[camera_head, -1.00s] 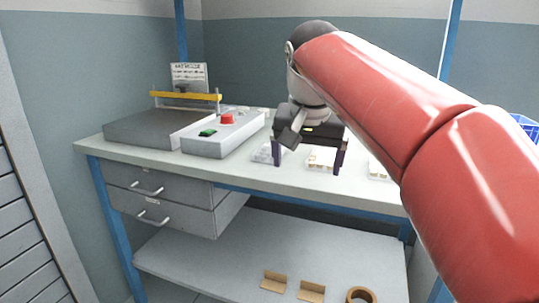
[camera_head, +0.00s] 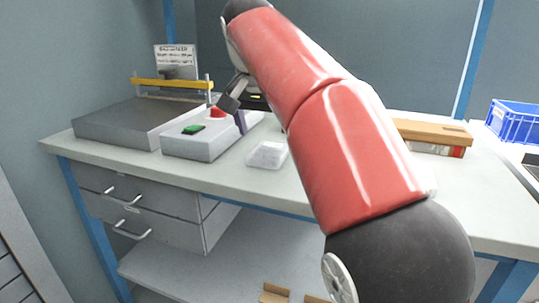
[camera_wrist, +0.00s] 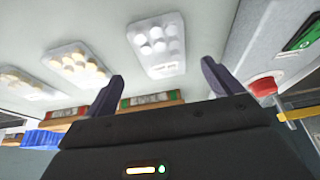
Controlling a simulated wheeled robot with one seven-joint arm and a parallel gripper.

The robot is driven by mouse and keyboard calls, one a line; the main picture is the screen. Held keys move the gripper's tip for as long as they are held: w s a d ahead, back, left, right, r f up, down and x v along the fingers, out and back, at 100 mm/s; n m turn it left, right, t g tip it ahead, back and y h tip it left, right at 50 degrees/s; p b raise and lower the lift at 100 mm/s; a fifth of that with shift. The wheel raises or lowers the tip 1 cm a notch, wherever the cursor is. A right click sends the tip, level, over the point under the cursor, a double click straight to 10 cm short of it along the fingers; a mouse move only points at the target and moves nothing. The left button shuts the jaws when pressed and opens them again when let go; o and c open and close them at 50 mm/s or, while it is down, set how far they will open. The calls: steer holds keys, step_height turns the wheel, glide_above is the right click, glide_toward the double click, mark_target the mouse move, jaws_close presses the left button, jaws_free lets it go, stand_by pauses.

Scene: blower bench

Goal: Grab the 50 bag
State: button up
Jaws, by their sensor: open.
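A clear bag of white round pieces (camera_head: 267,154) lies flat on the bench in front of the grey control box. The wrist view shows three such bags in a row: one with white pieces (camera_wrist: 159,43), one with cream pieces (camera_wrist: 78,64) and another (camera_wrist: 26,84) at the left. No number can be read on any of them. My gripper (camera_wrist: 163,78) is open and empty, with its two dark fingers apart. In the head view my gripper (camera_head: 241,120) is above the bench beside the red button, partly hidden by my arm, which also covers the other bags.
The grey control box (camera_head: 205,145) has a red button (camera_head: 217,112) and a green switch (camera_head: 193,129). A grey machine with a yellow bar (camera_head: 172,84) stands at the left. Cardboard (camera_head: 432,131) and a blue crate (camera_head: 514,121) are at the right.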

mark_target(269, 149)
steer(key=shift+a+b+x, duration=0.15)
steer(key=shift+b+x, duration=0.15)
steer(key=shift+x, duration=0.95)
steer(key=shift+a+b+x, duration=0.2)
steer(key=shift+b+x, duration=0.1)
steer(key=shift+x, duration=0.95)
steer(key=shift+f, duration=0.2)
steer(key=c, duration=1.1)
